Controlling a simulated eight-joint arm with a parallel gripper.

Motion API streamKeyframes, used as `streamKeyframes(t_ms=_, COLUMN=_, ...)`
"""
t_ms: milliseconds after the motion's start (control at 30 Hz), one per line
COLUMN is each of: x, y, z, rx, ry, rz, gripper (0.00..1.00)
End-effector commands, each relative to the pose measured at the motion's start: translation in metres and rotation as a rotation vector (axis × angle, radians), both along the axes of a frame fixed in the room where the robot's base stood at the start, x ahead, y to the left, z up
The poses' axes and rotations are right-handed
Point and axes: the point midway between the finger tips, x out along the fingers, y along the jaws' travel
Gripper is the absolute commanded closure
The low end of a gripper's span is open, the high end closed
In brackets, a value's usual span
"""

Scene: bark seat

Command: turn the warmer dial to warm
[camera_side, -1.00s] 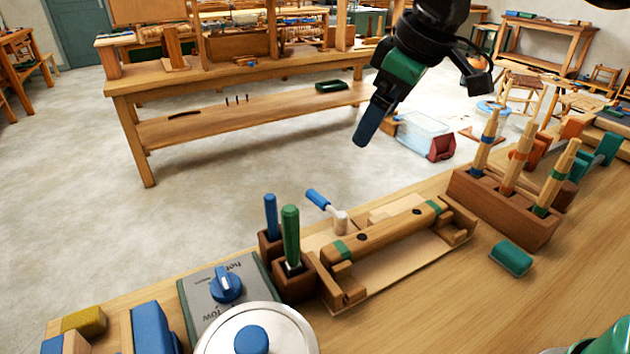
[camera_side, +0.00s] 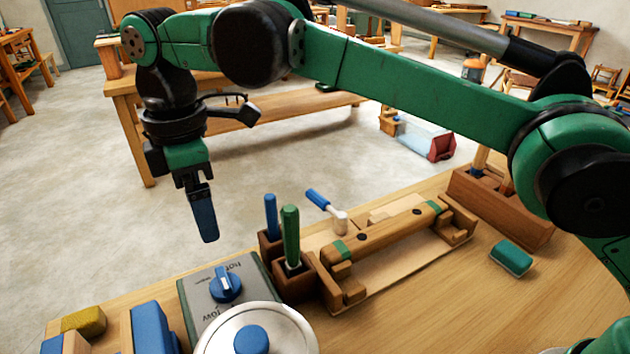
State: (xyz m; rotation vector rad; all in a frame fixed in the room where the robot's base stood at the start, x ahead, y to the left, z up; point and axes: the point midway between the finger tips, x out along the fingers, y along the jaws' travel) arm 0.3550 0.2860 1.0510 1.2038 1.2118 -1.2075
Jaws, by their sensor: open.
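The warmer (camera_side: 196,290) is a grey box at the front left of the bench. Its blue dial (camera_side: 226,286) has a white pointer line, which points up toward the "hot" lettering. "Low" is printed nearer the pot, and a smaller word beside the dial is too small to read. A round white lid (camera_side: 284,329) with a blue knob covers the warmer's near part. My gripper (camera_side: 206,225) hangs fingers down above and just left of the dial, apart from it. It is open and empty, though from this side its fingers overlap.
Right of the warmer stand wooden holders with a blue handle (camera_side: 271,215) and a green handle (camera_side: 290,236). A blue block (camera_side: 150,328) and a yellow block (camera_side: 84,320) sit left of the warmer.

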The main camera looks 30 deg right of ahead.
Motion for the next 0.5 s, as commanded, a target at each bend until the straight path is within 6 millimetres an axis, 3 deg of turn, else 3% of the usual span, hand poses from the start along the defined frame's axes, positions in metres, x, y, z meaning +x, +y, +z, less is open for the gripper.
streamKeyframes(t_ms=333, x=0.000, y=-0.001, z=-0.055, rx=0.001, ry=-0.001, rz=-0.004, gripper=0.11)
streamKeyframes(t_ms=500, x=0.000, y=-0.001, z=-0.073, rx=0.001, ry=-0.002, rz=-0.004, gripper=0.11)
